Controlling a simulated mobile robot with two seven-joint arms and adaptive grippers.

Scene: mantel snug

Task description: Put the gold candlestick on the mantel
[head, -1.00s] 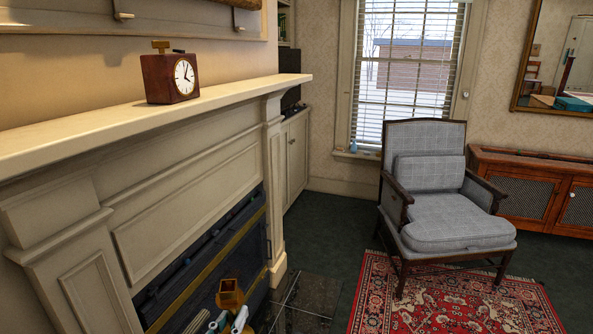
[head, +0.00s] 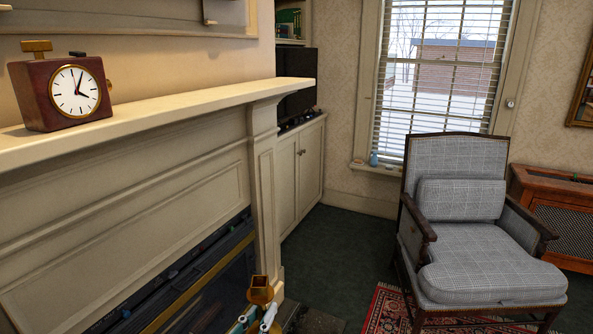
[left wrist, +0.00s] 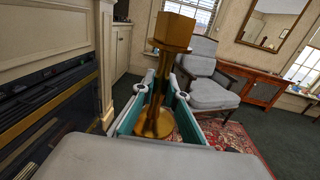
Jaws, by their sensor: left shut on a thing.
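The gold candlestick (left wrist: 171,50) stands upright between the fingers of my left gripper (left wrist: 153,98) in the left wrist view. The gripper is shut on its stem. In the head view the candlestick's top (head: 260,289) shows at the bottom edge, with my left gripper (head: 257,322) just below it, partly cut off. The candlestick is held in front of the fireplace, well below the mantel (head: 200,108). The mantel shelf is cream coloured and runs from the left edge to the middle. My right gripper is not in view.
A dark red clock (head: 66,92) stands on the mantel's left part; the shelf to its right is clear. The fireplace opening (head: 170,290) lies below. A grey armchair (head: 470,240) stands on a red rug (head: 392,305) at the right. Dark carpet (head: 335,235) between is free.

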